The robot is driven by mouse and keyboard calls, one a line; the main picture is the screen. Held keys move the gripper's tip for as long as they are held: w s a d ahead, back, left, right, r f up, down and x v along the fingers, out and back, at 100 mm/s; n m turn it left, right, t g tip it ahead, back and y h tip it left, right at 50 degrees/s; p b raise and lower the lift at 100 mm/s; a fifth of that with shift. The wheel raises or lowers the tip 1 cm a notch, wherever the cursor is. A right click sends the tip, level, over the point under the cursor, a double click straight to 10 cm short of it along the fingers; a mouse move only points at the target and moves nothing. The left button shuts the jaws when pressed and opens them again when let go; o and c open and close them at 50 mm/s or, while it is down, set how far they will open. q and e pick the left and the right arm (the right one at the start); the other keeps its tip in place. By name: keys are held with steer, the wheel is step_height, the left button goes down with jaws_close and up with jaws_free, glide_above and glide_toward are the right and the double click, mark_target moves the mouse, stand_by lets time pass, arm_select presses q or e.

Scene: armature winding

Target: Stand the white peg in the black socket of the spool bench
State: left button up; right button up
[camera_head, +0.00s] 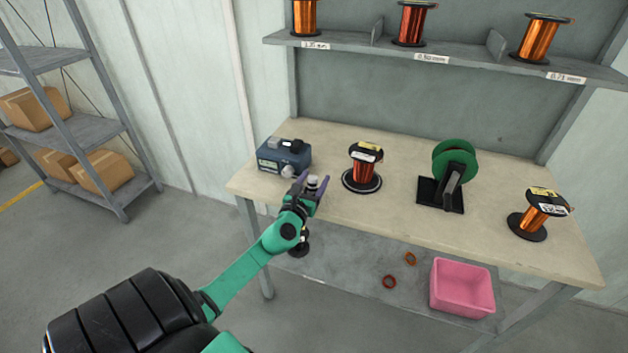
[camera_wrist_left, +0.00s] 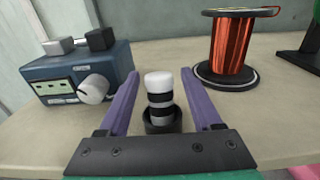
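The white peg (camera_wrist_left: 158,80) has dark bands and stands upright in the black socket (camera_wrist_left: 163,123) near the bench's front left edge. Its foot is hidden inside the socket's rim. The peg also shows small in the head view (camera_head: 312,181). My left gripper (camera_wrist_left: 161,95) is open, with one purple finger on each side of the peg and a visible gap on both sides. In the head view, my left gripper (camera_head: 311,184) reaches over the front left of the spool bench (camera_head: 400,208). My right gripper is not in view.
A blue meter box (camera_head: 284,157) with a knob stands just left of the peg. A copper spool (camera_head: 364,168) stands to the right, then a green reel on a black stand (camera_head: 453,175) and a tilted spool (camera_head: 538,213). A pink bin (camera_head: 462,288) is below.

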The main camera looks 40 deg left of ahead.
arm_select(q)
steer(key=b+v, duration=0.2)
steer(key=v, duration=1.2)
steer(key=shift+s, duration=0.25)
steer(key=s+a+f+n+g+p, duration=0.1)
steer(key=s+f+n+g, duration=0.3)
steer(key=f, duration=0.5)
steer(key=s+a+f+n+g+h+p, duration=0.1)
steer(key=f+n+g, duration=0.1)
steer(key=f+n, duration=0.55)
steer(key=s+a+f+n+g, duration=0.2)
steer(key=s+f+n+g, duration=0.1)
steer(key=f, duration=0.8)
steer(key=s+d+f+n+g+h+p, duration=0.1)
steer(key=s+d+f+n+g+h, duration=0.1)
steer(key=s+d+f+n, duration=0.4)
steer(key=s+d+f+n+g+h+p, duration=0.1)
steer(key=s+d+f+n+g+h, duration=0.1)
steer(key=s+d+f+n+g, duration=0.2)
steer(key=s+d+f+n, duration=0.3)
steer(key=s+f+n, duration=0.2)
steer(key=s+f, duration=0.3)
steer(key=shift+s+f+g+h, duration=0.15)
steer(key=shift+s+g+h, duration=0.2)
steer(key=shift+s, duration=0.9)
